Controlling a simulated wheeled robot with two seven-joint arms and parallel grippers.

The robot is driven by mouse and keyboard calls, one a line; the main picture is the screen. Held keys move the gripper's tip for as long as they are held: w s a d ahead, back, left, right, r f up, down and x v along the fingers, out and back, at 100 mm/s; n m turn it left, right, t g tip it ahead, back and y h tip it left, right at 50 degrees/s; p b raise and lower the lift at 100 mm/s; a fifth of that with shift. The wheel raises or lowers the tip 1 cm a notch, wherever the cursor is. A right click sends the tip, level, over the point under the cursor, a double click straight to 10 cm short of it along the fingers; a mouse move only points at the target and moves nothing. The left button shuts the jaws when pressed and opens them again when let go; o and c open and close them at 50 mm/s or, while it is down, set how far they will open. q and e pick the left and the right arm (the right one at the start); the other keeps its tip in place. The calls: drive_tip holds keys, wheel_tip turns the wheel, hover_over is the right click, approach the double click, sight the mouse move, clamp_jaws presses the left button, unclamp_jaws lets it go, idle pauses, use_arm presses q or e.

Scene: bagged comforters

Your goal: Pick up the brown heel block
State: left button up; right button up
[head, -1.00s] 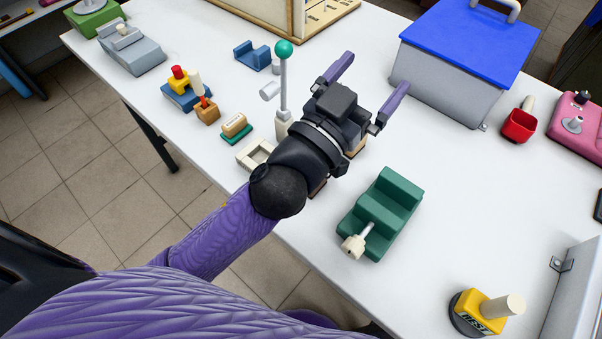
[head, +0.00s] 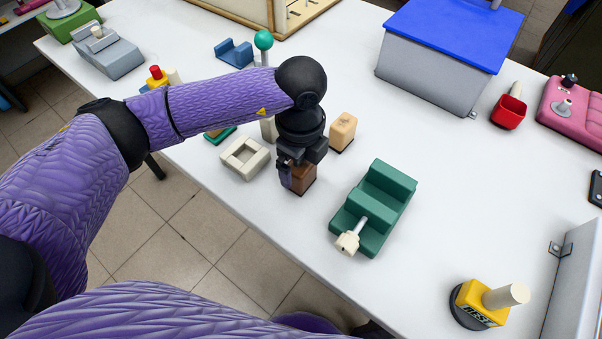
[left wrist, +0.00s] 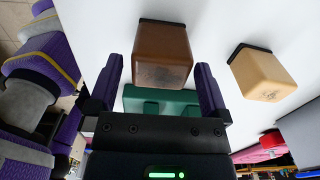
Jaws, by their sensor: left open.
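The brown heel block (head: 302,178) stands on the white table near its front edge, partly hidden behind my left gripper in the head view. My left gripper (head: 292,180) points down at the block. In the left wrist view the brown heel block (left wrist: 162,55) shows between and beyond the two purple fingers of the gripper (left wrist: 160,88). The fingers are apart, one to each side of the block, with gaps, and the jaws are open and empty. My right gripper is not in view.
A tan block (head: 342,131) stands just behind and right of the brown one. A green stepped vise-like piece (head: 375,205) lies to the right, and a cream square frame (head: 244,158) to the left. A grey box with a blue lid (head: 440,70) stands at the back right.

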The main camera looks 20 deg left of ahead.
use_arm(q)
wheel_tip(320, 180, down, 2)
drive_tip(key=shift+f, duration=0.25)
drive_tip(key=c, duration=1.1)
drive_tip(key=shift+r, duration=0.35)
drive_tip(key=shift+c, duration=0.2)
wheel_tip(320, 180, up, 10)
drive_tip(key=p, duration=0.2)
drive_tip(key=shift+f+p, duration=0.25)
drive_tip(key=shift+p, duration=0.05)
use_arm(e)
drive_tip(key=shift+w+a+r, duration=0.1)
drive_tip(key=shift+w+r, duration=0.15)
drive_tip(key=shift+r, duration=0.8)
